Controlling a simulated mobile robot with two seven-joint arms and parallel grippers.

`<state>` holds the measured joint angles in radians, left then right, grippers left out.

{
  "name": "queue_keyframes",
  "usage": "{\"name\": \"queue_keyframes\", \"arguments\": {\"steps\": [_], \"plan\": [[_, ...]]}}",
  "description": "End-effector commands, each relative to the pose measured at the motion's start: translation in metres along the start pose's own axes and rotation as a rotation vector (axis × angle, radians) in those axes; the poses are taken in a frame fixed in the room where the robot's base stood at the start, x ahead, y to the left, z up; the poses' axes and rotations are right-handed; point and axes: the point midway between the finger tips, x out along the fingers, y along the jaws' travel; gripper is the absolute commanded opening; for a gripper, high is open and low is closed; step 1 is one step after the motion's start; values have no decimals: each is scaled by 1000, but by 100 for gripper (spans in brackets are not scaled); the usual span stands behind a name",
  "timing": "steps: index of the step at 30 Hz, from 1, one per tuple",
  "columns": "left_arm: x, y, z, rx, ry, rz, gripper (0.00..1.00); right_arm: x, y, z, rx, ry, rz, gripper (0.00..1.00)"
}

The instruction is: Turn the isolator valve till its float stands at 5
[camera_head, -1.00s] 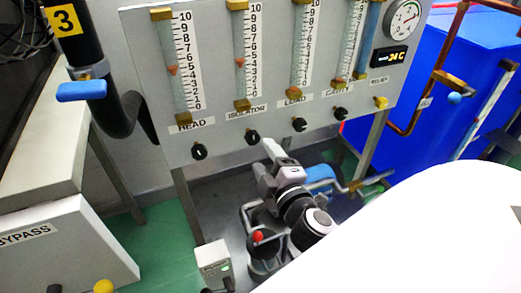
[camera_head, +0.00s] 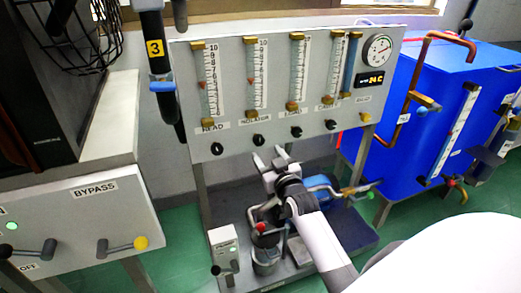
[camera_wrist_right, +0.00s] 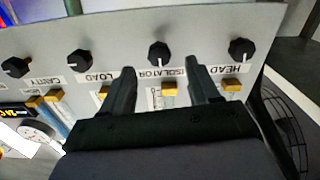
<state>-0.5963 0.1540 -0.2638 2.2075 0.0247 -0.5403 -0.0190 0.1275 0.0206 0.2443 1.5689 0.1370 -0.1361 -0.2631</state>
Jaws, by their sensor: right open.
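The isolator valve is a black knob (camera_head: 258,141) under the ISOLATOR label on the grey panel. Its gauge tube (camera_head: 251,75) stands above it, with a small red float (camera_head: 250,81) near the middle of the scale, at roughly 4 to 5; the exact mark is too small to read. My right gripper (camera_head: 269,156) is open and empty just below this knob. In the right wrist view the isolator knob (camera_wrist_right: 159,53) appears upside down, centred between the open fingers (camera_wrist_right: 159,72) and beyond their tips. My left gripper is not in view.
The head knob (camera_head: 217,148) and load knob (camera_head: 297,132) flank the isolator knob closely. A dial (camera_head: 378,50) is at the panel's right. A bypass box (camera_head: 85,215) stands left, a blue tank (camera_head: 430,110) right. Pump hardware with a red knob (camera_head: 261,227) is below.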

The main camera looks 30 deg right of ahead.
Motion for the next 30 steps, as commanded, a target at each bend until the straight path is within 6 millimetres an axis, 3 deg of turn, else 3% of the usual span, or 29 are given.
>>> {"name": "queue_keyframes", "arguments": {"steps": [8,21,30], "plan": [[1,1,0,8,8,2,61,15,2,0,42,9,11,61],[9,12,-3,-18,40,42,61,67,3,0,39,8,11,61],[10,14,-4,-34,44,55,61,75,3,-1,38,7,11,61]]}}
